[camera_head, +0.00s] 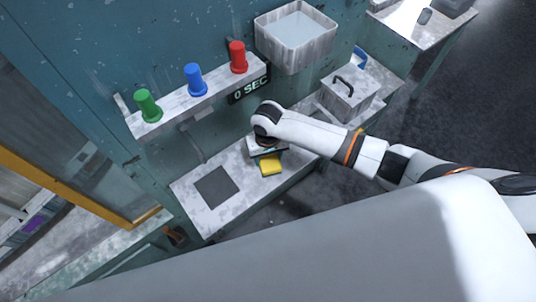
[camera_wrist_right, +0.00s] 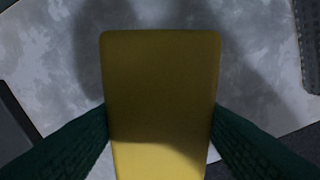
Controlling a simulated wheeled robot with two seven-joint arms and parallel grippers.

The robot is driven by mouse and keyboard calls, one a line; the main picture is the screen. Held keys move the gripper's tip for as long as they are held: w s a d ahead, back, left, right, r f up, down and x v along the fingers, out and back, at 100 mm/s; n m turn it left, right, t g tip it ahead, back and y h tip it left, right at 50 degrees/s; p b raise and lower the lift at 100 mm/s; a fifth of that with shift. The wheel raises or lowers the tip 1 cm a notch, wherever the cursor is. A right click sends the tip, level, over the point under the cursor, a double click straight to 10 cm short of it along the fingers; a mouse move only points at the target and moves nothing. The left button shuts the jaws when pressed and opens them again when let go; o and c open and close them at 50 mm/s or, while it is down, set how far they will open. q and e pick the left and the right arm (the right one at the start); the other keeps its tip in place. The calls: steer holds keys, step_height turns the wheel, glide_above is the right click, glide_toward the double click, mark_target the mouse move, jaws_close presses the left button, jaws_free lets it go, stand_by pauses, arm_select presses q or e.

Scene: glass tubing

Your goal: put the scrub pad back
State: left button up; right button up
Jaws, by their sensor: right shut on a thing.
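The scrub pad (camera_head: 271,167) is a yellow block above the pale worktop, just below my right gripper (camera_head: 268,151). In the right wrist view the pad (camera_wrist_right: 160,80) fills the middle, between the two dark green fingers of my right gripper (camera_wrist_right: 160,118). The fingers are shut on its sides. Whether the pad touches the worktop is hard to tell. My left gripper is not in view.
A dark grey square (camera_head: 217,187) lies on the worktop (camera_head: 248,192) to the left. Green (camera_head: 147,105), blue (camera_head: 195,80) and red (camera_head: 238,57) knobs stand on a shelf behind. A white basin (camera_head: 322,45) and a lidded box (camera_head: 348,98) are to the right.

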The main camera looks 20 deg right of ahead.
mark_target(268, 157)
steer(key=o, duration=1)
steer(key=shift+f, duration=0.1)
steer(key=shift+c, duration=0.2)
step_height(268, 157, up, 8)
steer(key=shift+f+b, duration=0.1)
steer(key=shift+b, duration=0.6)
